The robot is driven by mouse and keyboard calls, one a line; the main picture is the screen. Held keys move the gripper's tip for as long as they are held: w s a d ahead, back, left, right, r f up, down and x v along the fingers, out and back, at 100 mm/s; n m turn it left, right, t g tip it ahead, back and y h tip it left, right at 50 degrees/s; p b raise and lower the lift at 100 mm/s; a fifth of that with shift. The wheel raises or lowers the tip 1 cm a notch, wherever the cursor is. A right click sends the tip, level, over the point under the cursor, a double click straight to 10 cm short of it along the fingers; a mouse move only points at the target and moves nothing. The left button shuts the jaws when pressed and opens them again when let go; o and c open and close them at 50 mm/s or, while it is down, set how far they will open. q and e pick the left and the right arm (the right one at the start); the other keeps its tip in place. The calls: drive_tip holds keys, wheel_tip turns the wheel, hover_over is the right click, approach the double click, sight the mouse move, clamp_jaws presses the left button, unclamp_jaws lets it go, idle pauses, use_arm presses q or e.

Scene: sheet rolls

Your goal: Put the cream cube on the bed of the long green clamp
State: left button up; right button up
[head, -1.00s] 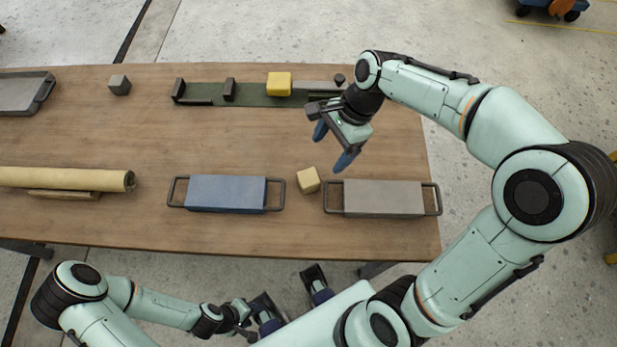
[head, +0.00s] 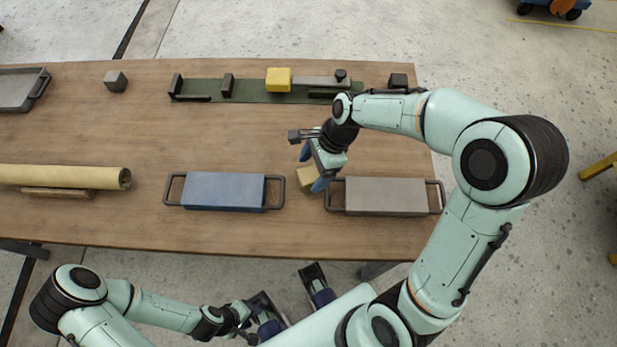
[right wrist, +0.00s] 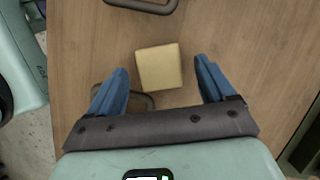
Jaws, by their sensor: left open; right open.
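The cream cube (head: 305,174) stands on the table between the blue block and the grey block; it also shows in the right wrist view (right wrist: 160,68). My right gripper (head: 312,168) is open over the cube, its blue fingers to either side with gaps in the right wrist view (right wrist: 161,76). Whether the fingertips are down to cube height is unclear. The long green clamp (head: 255,98) lies along the table's far side, with dark upright jaws at its left and a yellow block (head: 278,79) at its middle. My left gripper (head: 241,313) is open, low beyond the near table edge.
A blue block (head: 224,191) and a grey block (head: 385,196), both with end handles, flank the cube. The table middle is clear.

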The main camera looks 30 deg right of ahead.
drive_tip(key=shift+a+f, duration=0.25)
drive_tip(key=shift+f, duration=0.35)
drive_tip(key=c, duration=1.3)
drive_tip(key=shift+r, duration=0.15)
